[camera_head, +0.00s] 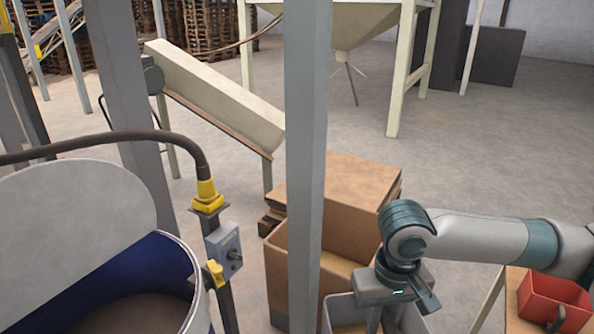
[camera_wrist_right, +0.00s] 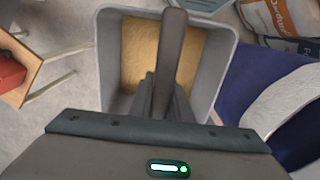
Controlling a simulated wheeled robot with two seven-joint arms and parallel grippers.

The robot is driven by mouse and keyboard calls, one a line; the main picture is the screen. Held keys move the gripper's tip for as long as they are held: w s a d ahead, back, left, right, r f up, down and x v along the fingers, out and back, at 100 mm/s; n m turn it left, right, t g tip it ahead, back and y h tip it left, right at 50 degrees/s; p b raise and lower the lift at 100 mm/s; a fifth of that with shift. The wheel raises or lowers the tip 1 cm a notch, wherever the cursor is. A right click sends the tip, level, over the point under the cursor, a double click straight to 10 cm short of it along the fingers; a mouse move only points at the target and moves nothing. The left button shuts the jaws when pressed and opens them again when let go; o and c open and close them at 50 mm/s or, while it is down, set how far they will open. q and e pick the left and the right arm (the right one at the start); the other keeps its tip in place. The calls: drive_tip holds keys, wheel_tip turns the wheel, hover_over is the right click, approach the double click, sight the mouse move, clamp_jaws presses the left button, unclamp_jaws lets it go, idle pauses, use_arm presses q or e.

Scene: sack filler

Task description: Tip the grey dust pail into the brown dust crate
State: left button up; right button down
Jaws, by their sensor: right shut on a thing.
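The grey dust pail (camera_head: 411,321) is at the bottom edge of the head view, cut off by the frame. In the right wrist view the pail (camera_wrist_right: 111,75) is seen from above, with tan dust (camera_wrist_right: 139,50) on its floor. My right gripper (camera_wrist_right: 163,92) is shut on the pail's dark handle bar (camera_wrist_right: 172,45); it also shows in the head view (camera_head: 385,316). The brown dust crate (camera_head: 276,277) stands open just left of and beyond the pail, partly hidden by a grey post. I cannot tell the gap between them. My left gripper is not in view.
A grey upright post (camera_head: 306,150) stands in front of the crate. A large blue-lined drum (camera_head: 130,280) fills the lower left, beside a switch box (camera_head: 224,255). A stack of brown cardboard (camera_head: 360,190) is behind the crate. A red bin (camera_head: 555,295) sits at right.

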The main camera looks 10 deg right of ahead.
drive_tip(key=s+f, duration=0.1)
drive_tip(key=f, duration=0.3)
drive_tip(key=s+f, duration=0.1)
drive_tip(key=f, duration=0.4)
drive_tip(key=s+f, duration=0.1)
drive_tip(key=f, duration=0.3)
drive_tip(key=shift+s+f, duration=0.25)
drive_tip(key=shift+f, duration=0.05)
drive_tip(key=shift+s+f, duration=0.25)
drive_tip(key=shift+f, duration=0.35)
